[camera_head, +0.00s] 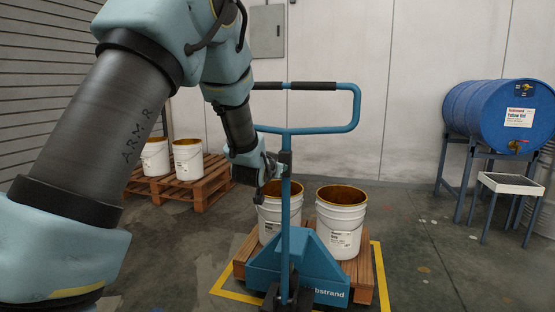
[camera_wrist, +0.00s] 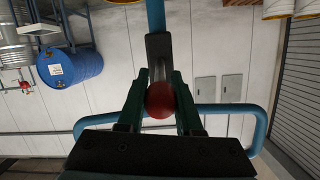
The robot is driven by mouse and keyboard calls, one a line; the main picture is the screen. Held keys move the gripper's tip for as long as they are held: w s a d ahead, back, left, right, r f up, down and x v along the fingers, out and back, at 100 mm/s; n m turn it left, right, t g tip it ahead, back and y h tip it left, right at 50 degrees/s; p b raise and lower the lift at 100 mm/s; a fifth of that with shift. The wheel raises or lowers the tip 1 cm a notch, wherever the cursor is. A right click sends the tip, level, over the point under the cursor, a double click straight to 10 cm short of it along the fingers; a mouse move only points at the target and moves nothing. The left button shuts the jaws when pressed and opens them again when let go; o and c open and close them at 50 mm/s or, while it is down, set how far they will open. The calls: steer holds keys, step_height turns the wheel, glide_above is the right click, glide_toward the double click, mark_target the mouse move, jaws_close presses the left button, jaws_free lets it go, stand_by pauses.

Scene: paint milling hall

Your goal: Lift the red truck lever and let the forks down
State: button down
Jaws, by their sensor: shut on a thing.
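The blue pallet truck (camera_head: 308,268) stands in front of me, with its upright drawbar (camera_head: 286,215) and looped handle (camera_head: 325,129). My gripper (camera_head: 264,190) is at the left side of the drawbar, below the loop. In the wrist view, its two fingers are shut on the red lever's round knob (camera_wrist: 160,99), one on each side. The lever's grey shank and dark mount run up the picture from the knob. In the head view I cannot make out the knob. The forks are hidden under the wooden pallet (camera_head: 364,280), so their height cannot be told.
Two white paint pails (camera_head: 341,230) stand on the pallet, inside a yellow floor marking (camera_head: 380,272). Another pallet (camera_head: 196,190) with pails is at the back left. A blue drum (camera_head: 495,112) lies on a stand at the right. Floor right of the truck is clear.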

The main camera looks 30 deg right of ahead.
steer(key=r+p, duration=0.1)
steer(key=g+y+p, duration=0.1)
steer(key=p, duration=0.1)
steer(key=shift+w+d+r, duration=0.15)
steer(key=shift+r, duration=0.25)
steer(key=shift+w+d+g+y+p, duration=0.1)
steer(key=shift+g+y+p, duration=0.35)
steer(key=shift+p, duration=0.3)
steer(key=c, duration=0.6)
jaws_free()
steer(key=b+v, duration=0.1)
steer(key=v, duration=0.9)
steer(key=shift+s+a+r+b, duration=0.2)
steer(key=shift+a+b, duration=0.05)
steer(key=shift+b, duration=0.15)
